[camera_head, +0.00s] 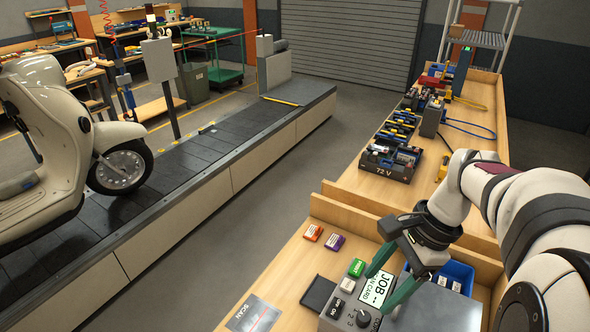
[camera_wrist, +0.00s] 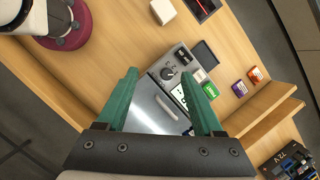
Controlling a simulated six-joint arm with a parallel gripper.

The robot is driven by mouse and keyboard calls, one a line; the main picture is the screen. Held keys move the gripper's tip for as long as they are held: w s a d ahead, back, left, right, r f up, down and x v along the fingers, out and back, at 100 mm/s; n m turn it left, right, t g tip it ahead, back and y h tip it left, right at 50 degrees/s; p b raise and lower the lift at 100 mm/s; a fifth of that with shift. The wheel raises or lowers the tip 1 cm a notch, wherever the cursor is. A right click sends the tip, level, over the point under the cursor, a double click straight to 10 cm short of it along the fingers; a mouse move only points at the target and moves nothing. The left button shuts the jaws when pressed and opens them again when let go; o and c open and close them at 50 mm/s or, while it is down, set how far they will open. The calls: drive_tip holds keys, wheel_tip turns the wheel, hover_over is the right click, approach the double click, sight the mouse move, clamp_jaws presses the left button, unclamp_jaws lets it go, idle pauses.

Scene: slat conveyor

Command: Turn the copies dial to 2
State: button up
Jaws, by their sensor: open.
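The copies dial (camera_head: 363,318) is a dark round knob on the top of a grey machine (camera_head: 337,312), at the bottom edge of the head view. It also shows in the wrist view (camera_wrist: 168,73), ahead of the fingertips. Its setting is too small to read. In the head view my gripper (camera_head: 381,287) hides part of the machine's top.
An orange card (camera_head: 313,232), a purple card (camera_head: 334,242) and a black pad (camera_head: 318,293) lie on the wooden bench. A scan mat (camera_head: 255,314) lies at the front. A blue bin (camera_head: 460,272) stands behind the machine. A low wooden divider (camera_head: 345,210) crosses the bench.

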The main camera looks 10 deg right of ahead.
sight(366, 316)
drive_tip(key=w+d+f+m, duration=0.1)
drive_tip(key=d+m, duration=0.3)
drive_tip(key=d, duration=0.3)
drive_tip(key=shift+n+t, duration=0.3)
drive_tip(key=shift+t, duration=0.1)
drive_tip(key=x, duration=1.6)
drive_tip(key=shift+a, duration=0.15)
clamp_jaws()
